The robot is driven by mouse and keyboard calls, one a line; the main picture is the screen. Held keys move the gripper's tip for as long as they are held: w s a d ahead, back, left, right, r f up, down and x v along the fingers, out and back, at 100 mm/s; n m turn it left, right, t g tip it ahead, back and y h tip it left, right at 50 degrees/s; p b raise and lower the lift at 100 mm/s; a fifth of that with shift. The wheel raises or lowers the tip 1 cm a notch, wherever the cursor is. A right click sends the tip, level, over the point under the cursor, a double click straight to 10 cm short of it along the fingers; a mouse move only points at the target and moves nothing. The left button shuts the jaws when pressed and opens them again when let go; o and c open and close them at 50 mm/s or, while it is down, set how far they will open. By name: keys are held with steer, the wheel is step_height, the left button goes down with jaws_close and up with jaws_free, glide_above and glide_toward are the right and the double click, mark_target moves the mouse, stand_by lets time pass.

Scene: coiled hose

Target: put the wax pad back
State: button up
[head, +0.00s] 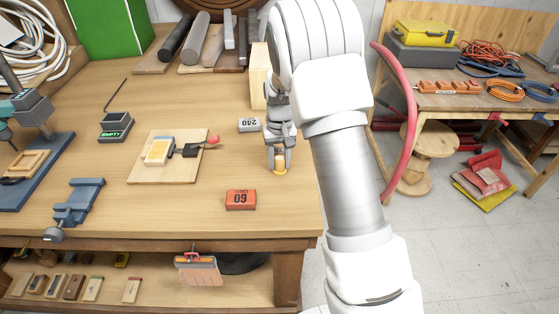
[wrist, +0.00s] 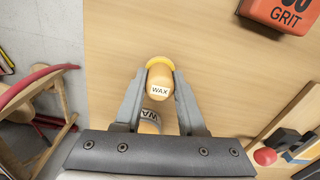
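The wax pad (wrist: 160,82) is a tan knob-like piece labelled WAX with a yellow disc at its far end. In the wrist view it stands between my two fingers (wrist: 161,88), which meet it on both sides. In the head view my gripper (head: 279,160) points down near the right edge of the workbench, with the yellow part of the wax pad (head: 280,172) at its fingertips. I cannot tell whether the pad touches the bench top. A second label, partly hidden, shows lower between the fingers.
An orange 60 grit block (head: 241,200) and a grey 240 block (head: 249,125) lie close by. A wooden board (head: 190,172) holds a yellow-topped block and a red-knobbed dark tool. A dark holder marked EMPTY (head: 116,127) stands further left. The bench top (head: 215,105) between is clear.

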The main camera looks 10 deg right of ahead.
mark_target(280, 159)
steer(key=o, duration=0.3)
steer(key=shift+o, duration=0.2)
step_height(280, 159, up, 12)
steer(key=r, duration=0.1)
steer(key=s+r+t, duration=0.3)
steer(key=s+r, duration=0.8)
steer(key=s, duration=0.2)
steer(key=s+t, duration=0.2)
steer(key=s, duration=1.4)
steer(key=shift+s+r+t+p, duration=0.2)
steer(key=shift+r+t+p, duration=0.1)
steer(key=shift+p, duration=0.1)
